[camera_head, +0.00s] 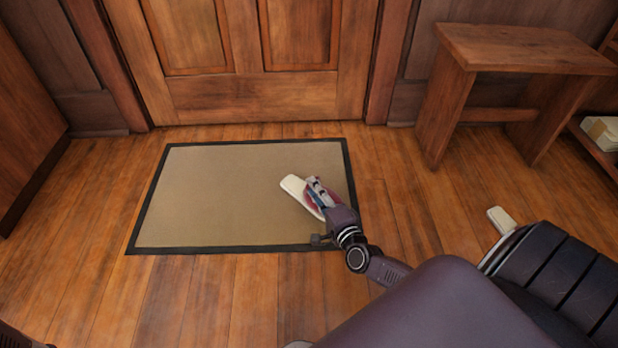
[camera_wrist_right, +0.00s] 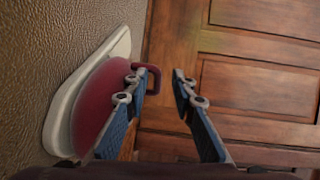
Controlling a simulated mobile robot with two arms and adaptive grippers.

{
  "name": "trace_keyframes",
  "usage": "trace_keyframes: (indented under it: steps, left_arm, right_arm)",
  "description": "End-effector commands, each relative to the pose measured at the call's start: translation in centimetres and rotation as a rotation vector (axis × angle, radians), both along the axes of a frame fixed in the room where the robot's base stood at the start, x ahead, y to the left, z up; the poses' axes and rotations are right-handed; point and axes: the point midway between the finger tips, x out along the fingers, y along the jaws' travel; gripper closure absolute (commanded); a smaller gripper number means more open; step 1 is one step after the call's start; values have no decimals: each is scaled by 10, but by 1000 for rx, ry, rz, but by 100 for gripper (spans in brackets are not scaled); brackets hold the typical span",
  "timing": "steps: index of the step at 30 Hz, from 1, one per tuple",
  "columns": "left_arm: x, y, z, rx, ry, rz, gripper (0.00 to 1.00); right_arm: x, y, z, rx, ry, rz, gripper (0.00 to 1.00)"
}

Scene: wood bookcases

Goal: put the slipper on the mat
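The slipper (camera_head: 292,186) has a white sole and a dark red upper. It is over the right part of the tan mat (camera_head: 210,195), which has a black border, and its sole appears to lie against the mat. The slipper also shows at the left of the right wrist view (camera_wrist_right: 92,105). My right gripper (camera_head: 317,187) is at the slipper. In the wrist view its blue fingers (camera_wrist_right: 160,85) are spread apart, with one overlapping the red upper and the other clear of it. My left gripper is not in view.
A wooden door (camera_head: 250,95) stands right behind the mat. A wooden bench (camera_head: 520,50) is at the right, beside a low shelf with a pale object (camera_head: 603,131). A cabinet (camera_head: 25,110) stands at the left. The floor around the mat is clear.

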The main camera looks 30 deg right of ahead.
Motion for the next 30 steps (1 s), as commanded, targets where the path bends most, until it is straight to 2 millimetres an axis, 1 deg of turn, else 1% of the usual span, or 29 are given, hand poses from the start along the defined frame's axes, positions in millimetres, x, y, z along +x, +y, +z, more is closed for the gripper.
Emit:
trace_keyframes:
  steps: [1, 3, 6, 10, 15, 23, 25, 26, 29, 30]
  left_arm:
    - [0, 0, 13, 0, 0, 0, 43]
    - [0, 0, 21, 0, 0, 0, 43]
    - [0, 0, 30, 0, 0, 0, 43]
    - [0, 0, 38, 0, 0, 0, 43]
    - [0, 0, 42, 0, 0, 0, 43]
    - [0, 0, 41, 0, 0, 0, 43]
    - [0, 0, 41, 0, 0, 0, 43]
    - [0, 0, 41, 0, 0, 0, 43]
    - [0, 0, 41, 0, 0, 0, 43]
    - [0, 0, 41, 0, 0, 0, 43]
  right_arm:
    - [-14, 2, 6, 0, 6, 1, 76]
    - [-28, 4, 7, 0, 5, 1, 76]
    - [-47, 6, 9, 1, 4, 1, 76]
    - [-65, 9, 10, 1, 2, 0, 76]
    - [-76, 10, 10, 1, -1, 0, 76]
    - [-75, 11, 11, -1, -6, 2, 76]
    - [-67, 18, 21, -9, -28, 13, 76]
    - [-60, 24, 30, -16, -46, 21, 76]
    - [-29, 53, 78, -60, -143, 65, 76]
    - [-14, 68, 107, -90, -199, 86, 76]
